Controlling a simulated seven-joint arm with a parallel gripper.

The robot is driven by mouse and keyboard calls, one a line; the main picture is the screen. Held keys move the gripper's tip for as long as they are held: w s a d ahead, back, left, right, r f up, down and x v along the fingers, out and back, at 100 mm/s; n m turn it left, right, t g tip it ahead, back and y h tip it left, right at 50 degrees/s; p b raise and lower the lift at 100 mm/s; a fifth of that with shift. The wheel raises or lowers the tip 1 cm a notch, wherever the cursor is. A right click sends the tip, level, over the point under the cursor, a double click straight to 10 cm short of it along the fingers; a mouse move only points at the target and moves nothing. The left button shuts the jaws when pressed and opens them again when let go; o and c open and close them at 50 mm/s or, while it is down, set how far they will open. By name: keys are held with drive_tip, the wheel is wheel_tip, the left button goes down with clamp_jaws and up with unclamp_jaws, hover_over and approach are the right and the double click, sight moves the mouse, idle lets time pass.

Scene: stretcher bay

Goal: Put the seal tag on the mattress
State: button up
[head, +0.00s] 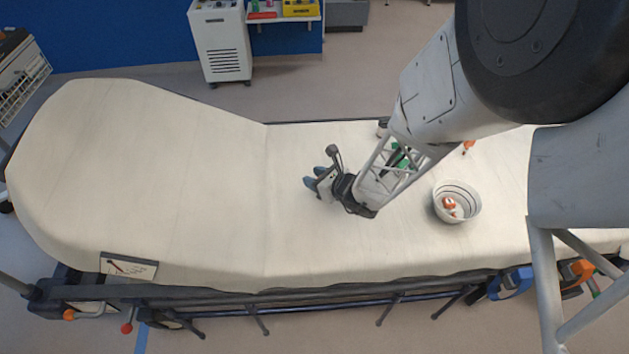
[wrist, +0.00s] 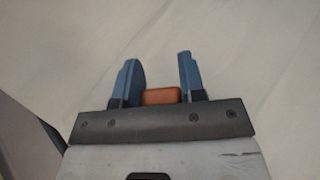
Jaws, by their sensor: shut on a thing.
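The mattress (head: 180,180) is a long cream pad on the stretcher, raised at its left end. Its pale surface (wrist: 230,50) fills most of the wrist view. My gripper (head: 313,178) is over the middle of the mattress, its blue fingers pointing left. In the wrist view my gripper (wrist: 158,80) is shut on a small orange piece (wrist: 160,96), which I take to be the seal tag. Only a short orange block shows between the finger bases. The head view hides the piece. I cannot tell how high it is above the mattress.
A white bowl (head: 457,203) with a red and white item inside stands on the mattress right of my gripper. A small orange-red item (head: 468,146) lies behind the bowl. A card (head: 128,265) is at the front left edge. The left half is clear.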

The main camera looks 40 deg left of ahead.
drive_tip(key=shift+a, duration=0.1)
drive_tip(key=w+a+f, duration=0.1)
drive_tip(key=w+a, duration=0.7)
drive_tip(key=a, duration=0.4)
drive_tip(key=shift+w+f, duration=0.2)
drive_tip(key=shift+w, duration=0.2)
drive_tip(key=shift+a, duration=0.15)
drive_tip(key=shift+w+a+f, duration=0.15)
drive_tip(key=shift+f, duration=0.75)
drive_tip(key=shift+w+a+f, duration=0.1)
drive_tip(key=shift+a+f, duration=0.05)
drive_tip(key=shift+f, duration=0.75)
drive_tip(key=shift+f, duration=0.2)
drive_tip(key=o, duration=0.9)
